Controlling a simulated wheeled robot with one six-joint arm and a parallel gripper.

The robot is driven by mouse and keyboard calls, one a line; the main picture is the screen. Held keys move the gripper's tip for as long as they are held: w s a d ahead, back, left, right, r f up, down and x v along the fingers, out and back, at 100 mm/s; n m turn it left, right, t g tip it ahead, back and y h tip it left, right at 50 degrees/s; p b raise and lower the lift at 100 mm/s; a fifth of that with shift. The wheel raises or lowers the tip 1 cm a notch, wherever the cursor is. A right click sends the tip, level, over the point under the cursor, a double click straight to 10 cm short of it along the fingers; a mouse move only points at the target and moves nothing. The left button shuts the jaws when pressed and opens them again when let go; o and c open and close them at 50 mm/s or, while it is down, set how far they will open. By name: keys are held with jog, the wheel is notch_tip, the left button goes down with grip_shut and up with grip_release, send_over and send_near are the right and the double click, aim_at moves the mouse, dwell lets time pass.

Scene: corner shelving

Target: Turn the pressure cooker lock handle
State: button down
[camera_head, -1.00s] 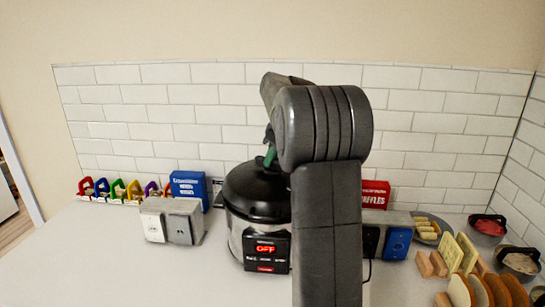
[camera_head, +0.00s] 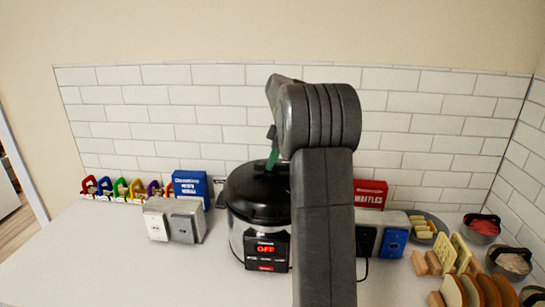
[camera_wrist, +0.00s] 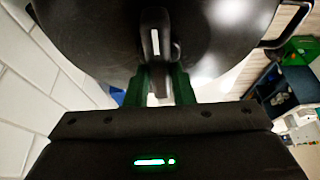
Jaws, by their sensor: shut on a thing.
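The pressure cooker (camera_head: 262,215) stands on the counter with its black domed lid on and its front panel reading OFF. My arm covers its right side in the head view. In the wrist view the dark lid (camera_wrist: 215,35) fills the top, and the lock handle (camera_wrist: 155,42) is a dark upright piece with a light strip. My gripper (camera_wrist: 160,85) has its green fingers on both sides of the lower part of the handle, shut on it. In the head view a green finger of my gripper (camera_head: 273,158) shows at the lid's top.
Left of the cooker are a grey outlet box (camera_head: 174,220), a blue box (camera_head: 190,185) and several coloured padlock-like items. Right are a red waffles box (camera_head: 370,194), a blue outlet (camera_head: 394,242), bread slices and bowls. The counter's front left is clear.

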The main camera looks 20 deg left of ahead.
jog(key=c, duration=1.2)
grip_release()
jog(key=shift+c, duration=0.2)
jog(key=v, duration=1.3)
jog(key=shift+d+r+b, duration=0.2)
jog(key=shift+r+b, duration=0.15)
jog(key=shift+b, duration=0.05)
jog(key=x, duration=1.3)
jog(key=shift+a+f+p, duration=0.2)
jog(key=shift+f+p, duration=0.15)
jog(key=shift+p, duration=0.05)
